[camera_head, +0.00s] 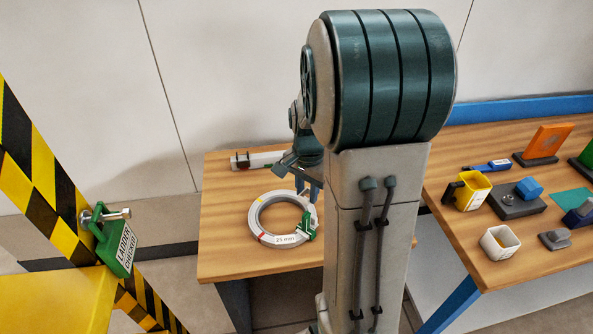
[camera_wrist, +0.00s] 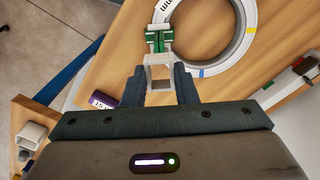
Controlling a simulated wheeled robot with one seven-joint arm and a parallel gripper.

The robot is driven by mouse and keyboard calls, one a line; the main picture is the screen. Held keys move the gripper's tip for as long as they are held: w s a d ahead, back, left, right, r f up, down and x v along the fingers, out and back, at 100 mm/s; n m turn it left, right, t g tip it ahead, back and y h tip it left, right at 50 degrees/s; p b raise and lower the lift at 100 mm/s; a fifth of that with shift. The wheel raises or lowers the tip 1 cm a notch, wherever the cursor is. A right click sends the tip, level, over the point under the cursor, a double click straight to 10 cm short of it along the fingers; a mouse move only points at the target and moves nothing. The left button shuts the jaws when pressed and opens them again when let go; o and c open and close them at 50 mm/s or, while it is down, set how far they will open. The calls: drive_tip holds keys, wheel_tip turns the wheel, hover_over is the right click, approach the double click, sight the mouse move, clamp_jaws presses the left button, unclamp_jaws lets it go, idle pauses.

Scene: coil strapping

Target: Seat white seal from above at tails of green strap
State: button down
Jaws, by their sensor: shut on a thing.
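My gripper (camera_wrist: 160,84) is shut on the white seal (camera_wrist: 160,60), a small open-ended frame between its two dark fingers in the wrist view. The green strap (camera_wrist: 158,38) wraps the coil's near side, and its tails lie just beyond the seal in that view. I cannot tell whether seal and tails touch. The pale ring-shaped coil (camera_head: 262,233) lies flat on the wooden table, with the green strap (camera_head: 307,226) at its right side. In the head view my gripper (camera_head: 308,188) is above the coil's right edge, partly hidden by my arm; the seal is not clear there.
A pale bar with a red mark (camera_head: 257,160) lies at the table's back. The right table holds a yellow cup (camera_head: 474,190), a white cup (camera_head: 499,243) and several blocks. A striped yellow-black barrier (camera_head: 42,170) stands left. The table (camera_head: 225,262) is bare left of the coil.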

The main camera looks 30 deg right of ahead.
sight(306, 214)
drive_tip(key=shift+s+r, duration=0.1)
drive_tip(key=shift+r, duration=0.05)
drive_tip(key=shift+f+b, duration=1.95)
drive_tip(key=shift+f, duration=0.5)
drive_tip(key=shift+f, duration=0.25)
drive_tip(key=shift+f+b, duration=1.6)
drive_tip(key=shift+f, duration=0.25)
drive_tip(key=c, duration=1.1)
unclamp_jaws()
drive_tip(key=shift+r, duration=0.1)
